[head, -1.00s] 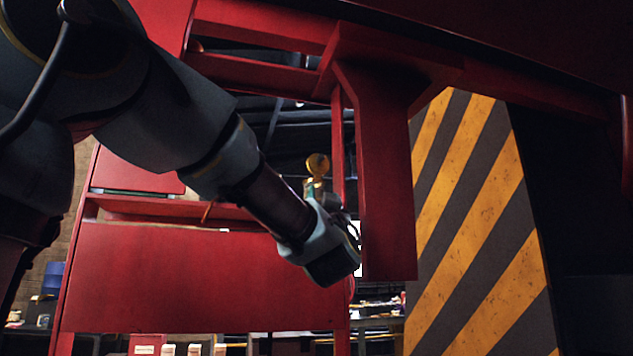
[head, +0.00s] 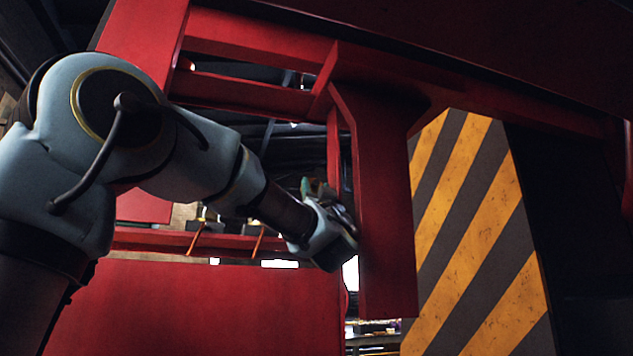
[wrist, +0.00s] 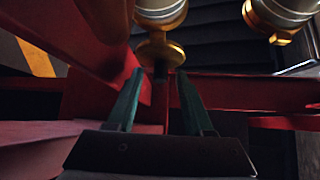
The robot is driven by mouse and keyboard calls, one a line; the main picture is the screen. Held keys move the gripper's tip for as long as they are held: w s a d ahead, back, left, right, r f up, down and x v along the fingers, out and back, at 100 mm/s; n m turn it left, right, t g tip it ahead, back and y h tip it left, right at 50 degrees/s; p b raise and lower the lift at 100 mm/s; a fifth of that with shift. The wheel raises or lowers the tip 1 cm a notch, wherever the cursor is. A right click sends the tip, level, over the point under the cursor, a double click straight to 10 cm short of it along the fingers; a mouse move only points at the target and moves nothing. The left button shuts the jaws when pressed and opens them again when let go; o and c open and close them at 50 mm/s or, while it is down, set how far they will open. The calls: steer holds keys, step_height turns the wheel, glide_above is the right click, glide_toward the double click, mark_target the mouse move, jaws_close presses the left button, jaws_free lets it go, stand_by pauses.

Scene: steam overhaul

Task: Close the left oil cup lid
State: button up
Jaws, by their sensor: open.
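In the wrist view a brass and silver oil cup (wrist: 162,12) stands at the top centre. A flared brass piece (wrist: 160,50), perhaps its lid, shows just below it. I cannot tell how far the lid is open. My gripper (wrist: 158,82) is open, its two green fingers apart and pointing at this brass piece. Nothing is held between them, and no contact is clear. A second brass and silver cup (wrist: 275,18) is at the top right. In the head view my gripper (head: 318,188) is partly hidden behind my wrist, and no oil cup can be made out.
A red upright post (head: 385,190) stands just right of my wrist in the head view, with red beams (head: 260,90) above. A yellow and dark striped panel (head: 480,220) is further right. A red panel (head: 200,310) lies below my arm. Red beams (wrist: 240,90) cross the wrist view.

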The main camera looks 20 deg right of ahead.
steer(key=shift+r, duration=0.1)
steer(key=shift+c, duration=0.3)
jaws_close()
